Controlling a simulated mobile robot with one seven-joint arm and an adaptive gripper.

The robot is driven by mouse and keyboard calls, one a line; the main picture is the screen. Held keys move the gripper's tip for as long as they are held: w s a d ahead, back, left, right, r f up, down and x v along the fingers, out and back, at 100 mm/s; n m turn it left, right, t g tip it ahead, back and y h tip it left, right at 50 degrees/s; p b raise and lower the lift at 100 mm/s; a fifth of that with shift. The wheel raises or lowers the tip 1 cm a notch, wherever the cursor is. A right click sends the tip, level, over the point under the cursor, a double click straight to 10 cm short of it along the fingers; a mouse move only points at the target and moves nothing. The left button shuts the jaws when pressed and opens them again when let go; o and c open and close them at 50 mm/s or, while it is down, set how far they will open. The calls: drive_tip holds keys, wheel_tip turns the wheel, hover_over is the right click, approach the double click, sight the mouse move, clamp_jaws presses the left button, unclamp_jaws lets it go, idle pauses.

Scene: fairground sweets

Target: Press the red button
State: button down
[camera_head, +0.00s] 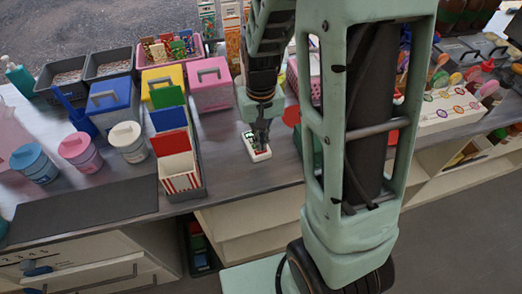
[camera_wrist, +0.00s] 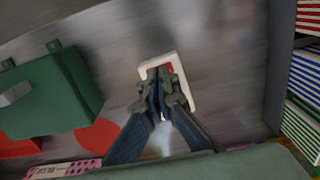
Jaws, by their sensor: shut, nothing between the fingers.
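My gripper (camera_head: 261,147) points down over the box. In the wrist view my gripper (camera_wrist: 161,92) has its fingers together and empty, over the box's middle. I cannot tell whether the fingertips touch the button.
Left of the box stands a rack of striped cartons (camera_head: 178,169), with a pink bin (camera_head: 210,86) behind. A green container (camera_wrist: 52,92) and a red disc (camera_wrist: 100,137) are near the box in the wrist view. The counter in front of the box is clear.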

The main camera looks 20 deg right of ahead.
drive_tip(key=shift+f+b, duration=0.6)
drive_tip(key=shift+f, duration=0.25)
drive_tip(key=shift+r, duration=0.1)
wheel_tip(320, 180, up, 8)
drive_tip(key=p, duration=0.6)
idle(0.3)
